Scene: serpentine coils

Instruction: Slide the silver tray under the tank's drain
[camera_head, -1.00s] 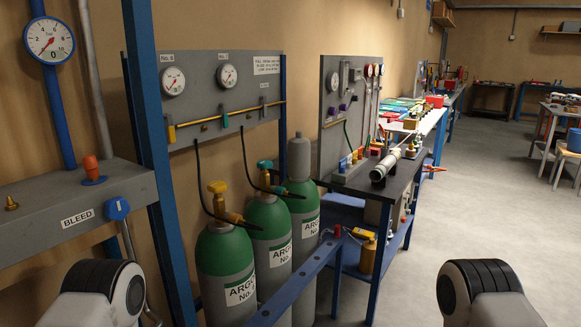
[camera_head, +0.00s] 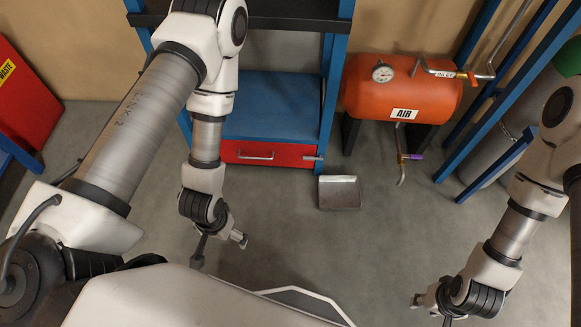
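The silver tray (camera_head: 339,194) is a shallow square pan lying on the floor in front of the blue shelf's right post. The orange tank (camera_head: 403,90), labelled AIR, stands on dark legs to the tray's right. Its drain (camera_head: 402,165) is a thin bent pipe with a purple-handled valve, hanging below the tank. The tray is left of the drain's mouth and apart from it. My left gripper (camera_head: 219,251) is open and empty, left of the tray and nearer to me. My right gripper (camera_head: 430,310) seems open and empty, low at the right, well short of the drain.
A blue shelf unit (camera_head: 270,105) with a red drawer (camera_head: 266,154) stands left of the tank. Blue posts and a grey cylinder (camera_head: 490,155) stand at the right. A red waste bin (camera_head: 25,105) is at far left. The grey floor (camera_head: 340,245) before the tray is clear.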

